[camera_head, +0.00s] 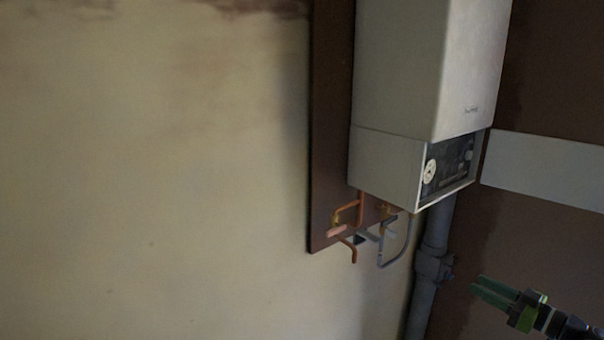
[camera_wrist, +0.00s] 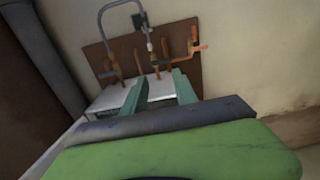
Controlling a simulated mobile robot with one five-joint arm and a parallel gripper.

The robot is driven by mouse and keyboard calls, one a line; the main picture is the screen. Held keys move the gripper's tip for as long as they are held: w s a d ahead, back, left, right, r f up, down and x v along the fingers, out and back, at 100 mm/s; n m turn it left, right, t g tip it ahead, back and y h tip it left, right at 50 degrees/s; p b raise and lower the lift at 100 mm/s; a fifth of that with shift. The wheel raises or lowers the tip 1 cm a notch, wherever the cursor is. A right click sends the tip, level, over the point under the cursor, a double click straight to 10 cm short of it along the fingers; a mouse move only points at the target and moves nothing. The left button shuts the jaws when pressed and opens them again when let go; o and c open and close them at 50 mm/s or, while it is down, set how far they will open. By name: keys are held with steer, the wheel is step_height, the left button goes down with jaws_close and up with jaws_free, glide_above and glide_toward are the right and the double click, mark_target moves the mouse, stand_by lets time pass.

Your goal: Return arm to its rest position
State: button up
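My gripper (camera_head: 478,287) is at the lower right in the head view, with its green fingers pointing left, in front of the dark wall area. In the wrist view my gripper (camera_wrist: 160,82) shows its two green fingers apart, with nothing held between them. Through the gap I see part of the white boiler (camera_wrist: 160,88) and, beyond the fingertips, copper pipes (camera_wrist: 192,45). The rest of my arm is cut off at the right edge of the head view.
The white boiler (camera_head: 402,70) hangs on a brown board (camera_head: 330,120), with copper pipes (camera_head: 347,212) below. A grey vertical pipe (camera_head: 433,265) stands between the board and my gripper. A pale band (camera_head: 545,168) crosses the wall at right. The plaster wall (camera_head: 150,180) at left is bare.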

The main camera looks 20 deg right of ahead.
steer(key=w+a+n+g+y, duration=0.35)
steer(key=w+a+y, duration=0.25)
steer(key=w+a, duration=1)
steer(key=w+a+f+n+g+y, duration=0.1)
steer(key=w+a+f+n+g, duration=0.2)
steer(key=a, duration=0.6)
steer(key=w+a+f+n+g+y, duration=0.1)
steer(key=w+a+f+g, duration=0.1)
steer(key=w+a, duration=0.5)
steer(key=s+a+f+g+h, duration=0.2)
steer(key=a+f+g, duration=0.3)
steer(key=a, duration=0.9)
steer(key=s+a+f+g+h, duration=0.2)
steer(key=a+f+g, duration=0.2)
steer(key=a+f, duration=0.65)
steer(key=s+a+f+m+h, duration=0.1)
steer(key=s+a+m+h, duration=0.1)
steer(key=a+h, duration=0.2)
steer(key=d+f+m+h, duration=0.2)
steer(key=d+m+h, duration=0.2)
steer(key=d+m, duration=0.4)
steer(key=shift+s+d+f+h, duration=0.15)
steer(key=shift+d+h, duration=0.15)
steer(key=shift+d, duration=0.2)
steer(key=shift+o, duration=0.2)
